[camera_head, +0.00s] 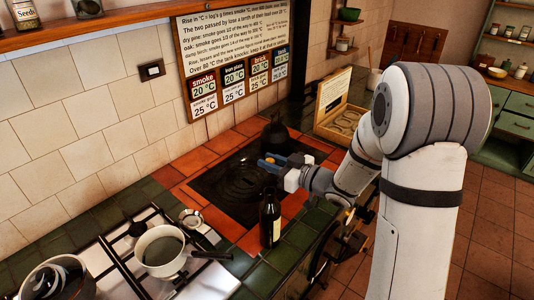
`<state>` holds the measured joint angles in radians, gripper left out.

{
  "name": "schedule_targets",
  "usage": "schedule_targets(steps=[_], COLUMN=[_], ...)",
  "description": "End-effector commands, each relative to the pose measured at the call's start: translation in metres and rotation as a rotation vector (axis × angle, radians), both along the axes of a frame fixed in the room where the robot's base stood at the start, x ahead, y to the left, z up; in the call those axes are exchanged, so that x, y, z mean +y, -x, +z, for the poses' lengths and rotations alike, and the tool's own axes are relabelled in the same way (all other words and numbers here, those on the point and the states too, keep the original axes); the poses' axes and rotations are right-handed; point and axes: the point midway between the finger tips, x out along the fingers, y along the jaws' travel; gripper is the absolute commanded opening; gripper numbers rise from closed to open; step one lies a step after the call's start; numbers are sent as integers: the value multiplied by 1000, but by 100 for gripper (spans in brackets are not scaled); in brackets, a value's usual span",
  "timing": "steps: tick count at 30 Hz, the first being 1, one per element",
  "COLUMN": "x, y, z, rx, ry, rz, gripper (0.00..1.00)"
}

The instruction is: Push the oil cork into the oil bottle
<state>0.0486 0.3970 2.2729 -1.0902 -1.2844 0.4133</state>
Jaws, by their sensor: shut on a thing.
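The cork itself is too small and too hidden by the fingers to make out. Whether anything sits in the bottle's mouth cannot be told.
A dark kettle (275,134) stands behind my gripper. A black hearth plate (235,182) lies among orange tiles. A white saucepan (160,250) sits on the hob at left, its dark handle pointing towards the bottle. An open wooden box (340,105) is at back right.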

Motion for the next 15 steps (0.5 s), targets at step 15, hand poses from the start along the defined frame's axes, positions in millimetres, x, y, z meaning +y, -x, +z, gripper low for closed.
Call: schedule_targets(steps=[15], x=[3], y=[3], z=[-2], rx=[2], ry=[2], rz=[9], gripper=[0])
